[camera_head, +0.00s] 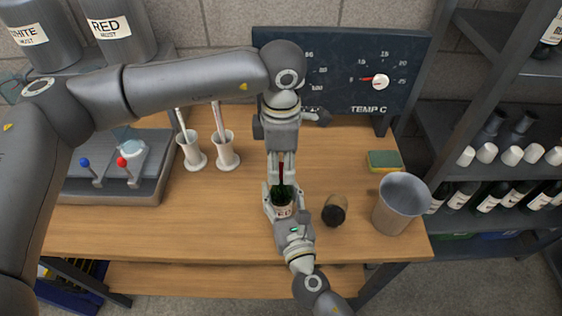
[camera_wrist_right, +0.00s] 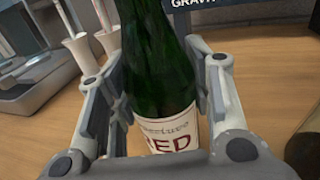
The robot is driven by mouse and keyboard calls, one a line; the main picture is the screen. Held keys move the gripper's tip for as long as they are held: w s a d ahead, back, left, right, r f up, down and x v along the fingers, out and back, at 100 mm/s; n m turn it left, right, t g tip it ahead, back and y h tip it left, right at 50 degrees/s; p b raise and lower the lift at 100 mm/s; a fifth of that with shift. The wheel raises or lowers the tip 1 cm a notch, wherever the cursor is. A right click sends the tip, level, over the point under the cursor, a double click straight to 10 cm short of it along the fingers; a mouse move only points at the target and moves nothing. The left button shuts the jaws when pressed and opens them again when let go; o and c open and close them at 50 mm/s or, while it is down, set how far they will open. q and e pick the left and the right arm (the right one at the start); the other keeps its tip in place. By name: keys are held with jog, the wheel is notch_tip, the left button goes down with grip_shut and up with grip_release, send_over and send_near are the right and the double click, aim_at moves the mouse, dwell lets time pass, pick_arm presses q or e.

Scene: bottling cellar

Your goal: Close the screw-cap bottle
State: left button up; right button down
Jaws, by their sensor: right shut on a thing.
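A green glass bottle stands upright at the front middle of the table; its label with red lettering shows in the right wrist view (camera_wrist_right: 172,140) and its body shows in the head view (camera_head: 283,192). My right gripper (camera_head: 280,203) is shut around the bottle's body, one finger on each side. My left gripper (camera_head: 281,176) points down from above, with its fingers on either side of the bottle's neck. A narrow dark-red strip (camera_head: 281,168) shows between these fingers. Whether it is the cap or the neck, and whether the fingers touch it, I cannot tell.
A dark round jar (camera_head: 335,210) and a grey metal bucket (camera_head: 401,204) stand right of the bottle. A sponge (camera_head: 384,161) lies behind them. Two white holders (camera_head: 226,151) (camera_head: 191,151) and a lever device (camera_head: 118,165) are at left. A gauge board (camera_head: 340,75) stands behind.

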jog(key=shift+f, duration=0.1)
pick_arm(q)
jog(key=shift+r, duration=2.25)
jog(key=shift+c, duration=0.2)
notch_tip(320, 180, up, 4)
jog(key=n, duration=0.4)
jog(key=shift+f, duration=0.25)
jog(key=shift+f, duration=4.05)
